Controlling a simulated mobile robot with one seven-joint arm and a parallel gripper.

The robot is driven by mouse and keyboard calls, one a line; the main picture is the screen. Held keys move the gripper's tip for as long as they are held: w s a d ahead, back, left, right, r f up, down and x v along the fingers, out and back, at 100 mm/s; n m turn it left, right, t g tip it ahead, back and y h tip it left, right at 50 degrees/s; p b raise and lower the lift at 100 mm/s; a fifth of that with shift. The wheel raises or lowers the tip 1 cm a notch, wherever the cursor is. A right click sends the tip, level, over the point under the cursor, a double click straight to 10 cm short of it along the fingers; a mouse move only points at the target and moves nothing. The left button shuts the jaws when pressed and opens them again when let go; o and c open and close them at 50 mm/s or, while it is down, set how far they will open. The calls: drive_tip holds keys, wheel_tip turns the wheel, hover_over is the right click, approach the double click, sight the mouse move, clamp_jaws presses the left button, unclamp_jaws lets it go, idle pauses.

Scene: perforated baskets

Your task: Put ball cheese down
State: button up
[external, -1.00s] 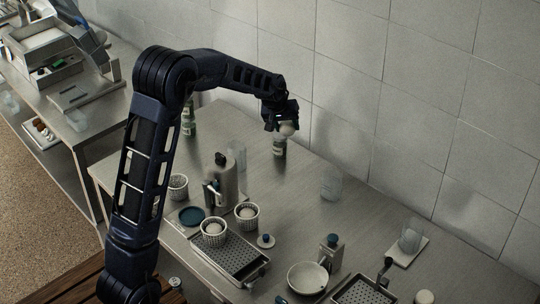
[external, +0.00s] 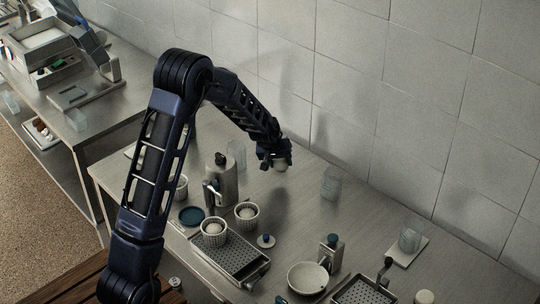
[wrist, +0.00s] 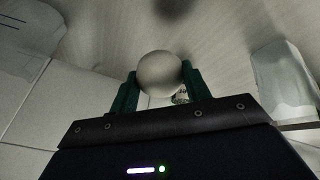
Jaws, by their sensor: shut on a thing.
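The ball cheese (external: 281,164) is a pale, round ball. My gripper (external: 273,158) is shut on it, above the back part of the steel table, and a small gap to the table seems to remain. In the wrist view the ball cheese (wrist: 160,72) sits between the two green fingers of my gripper (wrist: 158,84). A small part of another object with a label shows behind the ball there; most of it is hidden.
The steel table (external: 330,225) has bare room right of my gripper. A clear glass (external: 331,183) stands to the right. A tiled wall (external: 350,90) runs behind.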

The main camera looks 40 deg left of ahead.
drive_tip(key=shift+f, duration=2.35)
drive_tip(key=shift+f, duration=0.1)
drive_tip(key=o, duration=1)
